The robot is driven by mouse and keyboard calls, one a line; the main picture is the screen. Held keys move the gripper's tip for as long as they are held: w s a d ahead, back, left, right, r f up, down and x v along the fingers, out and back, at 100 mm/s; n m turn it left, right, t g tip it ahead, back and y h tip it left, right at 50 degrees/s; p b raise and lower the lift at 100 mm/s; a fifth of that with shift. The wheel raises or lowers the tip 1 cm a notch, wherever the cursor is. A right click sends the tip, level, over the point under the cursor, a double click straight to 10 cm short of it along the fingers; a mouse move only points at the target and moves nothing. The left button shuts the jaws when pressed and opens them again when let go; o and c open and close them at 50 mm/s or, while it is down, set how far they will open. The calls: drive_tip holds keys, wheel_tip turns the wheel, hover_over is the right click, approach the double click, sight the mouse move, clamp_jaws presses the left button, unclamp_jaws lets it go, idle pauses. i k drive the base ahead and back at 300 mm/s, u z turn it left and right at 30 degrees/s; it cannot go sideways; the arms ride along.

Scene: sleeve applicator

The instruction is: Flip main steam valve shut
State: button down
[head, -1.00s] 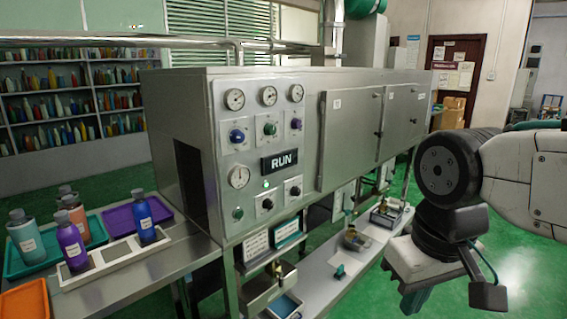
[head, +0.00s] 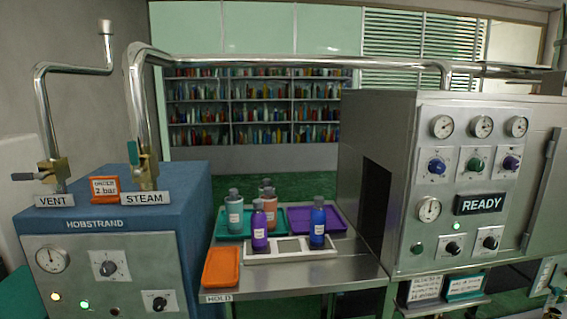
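The main steam valve (head: 147,171) is a brass body at the foot of a thick silver pipe, on top of the blue boiler at the left in the head view. A "STEAM" plate (head: 145,198) stands in front of it. Its green lever (head: 132,153) points up, roughly in line with the pipe. The vent valve (head: 55,172) stands to its left behind a "VENT" plate, with a grey lever pointing left across its pipe. My gripper is not in view now.
The boiler (head: 100,265) has a gauge, knobs and lit lamps. An orange "under 2 bar" sign (head: 104,189) stands between the valves. A steel table (head: 345,268) with bottles and trays separates the boiler from the steel machine (head: 375,125), whose display (head: 481,204) reads "READY".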

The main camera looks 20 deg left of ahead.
sight(133, 151)
drive_tip(key=u, duration=1.75)
drive_tip(key=k, duration=0.6)
drive_tip(key=u, duration=0.25)
drive_tip(key=i, duration=1.4)
drive_tip(key=z, duration=0.4)
